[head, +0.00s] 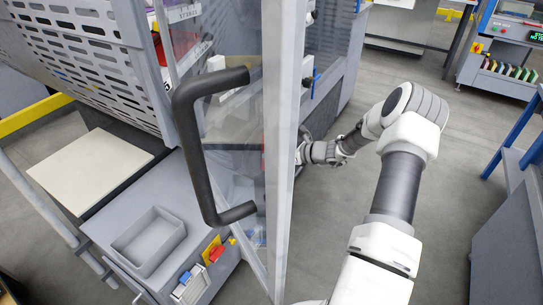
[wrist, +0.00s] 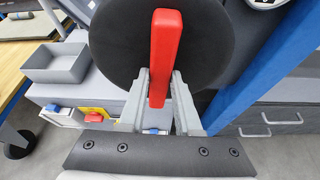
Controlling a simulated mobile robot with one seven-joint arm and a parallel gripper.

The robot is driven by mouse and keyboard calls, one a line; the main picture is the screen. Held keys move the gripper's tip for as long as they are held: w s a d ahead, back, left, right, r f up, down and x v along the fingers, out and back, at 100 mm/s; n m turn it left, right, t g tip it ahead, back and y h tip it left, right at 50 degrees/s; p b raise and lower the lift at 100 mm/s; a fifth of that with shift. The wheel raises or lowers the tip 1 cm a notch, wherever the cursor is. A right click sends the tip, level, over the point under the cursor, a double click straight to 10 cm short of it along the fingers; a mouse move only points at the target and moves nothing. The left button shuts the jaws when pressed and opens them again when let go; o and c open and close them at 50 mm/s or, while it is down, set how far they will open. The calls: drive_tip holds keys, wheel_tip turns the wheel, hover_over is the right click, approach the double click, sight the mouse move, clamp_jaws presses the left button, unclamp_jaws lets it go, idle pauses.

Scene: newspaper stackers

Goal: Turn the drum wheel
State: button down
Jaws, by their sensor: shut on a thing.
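The drum wheel (wrist: 120,40) is a dark round disc at the top middle of the wrist view. A red bar-shaped handle (wrist: 165,40) stands out on its face. My gripper (wrist: 161,75) has its two grey fingers on either side of the handle's lower part and is shut on it. In the head view my arm reaches behind the edge of a glass door.
The glass door with a black pull handle (head: 188,150) stands beside my arm in the head view. A grey tray (head: 148,241) sits on a ledge at lower left. A blue post (wrist: 265,70) is right of the wheel. Open floor (head: 440,200) lies to the right.

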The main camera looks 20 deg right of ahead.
drive_tip(key=shift+n+h, duration=0.3)
idle(0.4)
drive_tip(key=c, duration=0.6)
unclamp_jaws()
drive_tip(key=p+v, duration=0.3)
drive_tip(key=v, duration=1.4)
drive_tip(key=shift+s, duration=0.25)
drive_tip(key=shift+d, duration=0.2)
